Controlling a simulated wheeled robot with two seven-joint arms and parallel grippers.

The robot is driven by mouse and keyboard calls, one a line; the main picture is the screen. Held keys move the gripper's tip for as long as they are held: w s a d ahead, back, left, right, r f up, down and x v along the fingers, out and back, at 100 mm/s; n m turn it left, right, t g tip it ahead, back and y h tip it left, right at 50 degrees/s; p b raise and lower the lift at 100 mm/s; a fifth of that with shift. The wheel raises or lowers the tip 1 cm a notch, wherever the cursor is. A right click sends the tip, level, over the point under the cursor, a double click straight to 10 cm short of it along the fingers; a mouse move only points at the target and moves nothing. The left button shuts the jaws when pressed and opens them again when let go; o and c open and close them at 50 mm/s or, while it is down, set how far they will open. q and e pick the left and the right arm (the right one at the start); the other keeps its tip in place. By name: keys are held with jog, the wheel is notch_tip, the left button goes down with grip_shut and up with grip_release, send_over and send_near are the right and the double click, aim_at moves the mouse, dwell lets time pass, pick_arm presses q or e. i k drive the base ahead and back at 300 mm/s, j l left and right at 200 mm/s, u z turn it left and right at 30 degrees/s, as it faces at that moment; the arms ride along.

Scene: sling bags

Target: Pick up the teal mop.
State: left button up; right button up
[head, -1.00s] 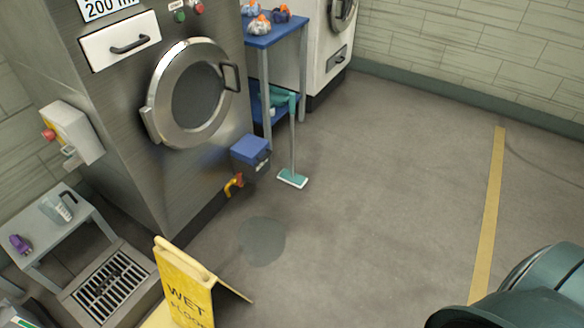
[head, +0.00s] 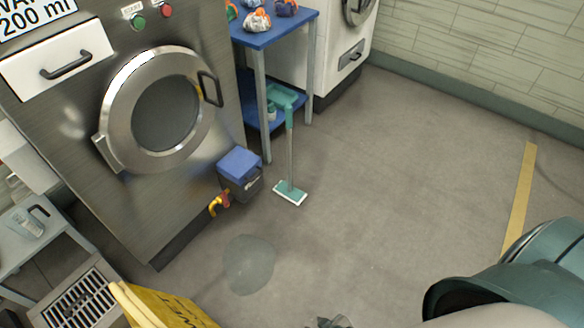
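The teal mop stands upright on the floor beside the blue shelf. Its flat teal and white head (head: 290,193) rests on the floor, its grey pole (head: 291,155) rises from it, and its teal upper part (head: 286,100) is in front of the shelf. Nothing holds it. My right arm comes in at the lower right. A small dark grey tip at the bottom edge looks like my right gripper (head: 331,322), mostly cut off and well short of the mop; its opening cannot be told. My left gripper is not in view.
A wet patch (head: 249,264) lies on the floor in front of the mop. A yellow wet-floor sign (head: 160,307) stands at the lower left. A blue-lidded box (head: 240,172) is left of the mop, by the washing machine (head: 165,112). The floor to the right is clear.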

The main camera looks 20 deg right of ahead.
aim_at(286, 190)
jog(key=i+l, duration=0.25)
jog(key=l, duration=0.2)
jog(key=i+l+u, duration=0.1)
jog(key=l, duration=0.3)
jog(key=i+l, duration=0.3)
jog(key=l, duration=0.2)
jog(key=i+l+u, duration=0.1)
jog(key=i+l, duration=0.15)
jog(key=l, duration=0.2)
jog(key=i+l+u, duration=0.1)
jog(key=l, duration=0.35)
jog(key=i+l, duration=0.25)
jog(key=l, duration=0.25)
jog(key=i+l+u, duration=0.1)
jog(key=l, duration=0.35)
jog(key=i+l, duration=0.25)
jog(key=l, duration=0.25)
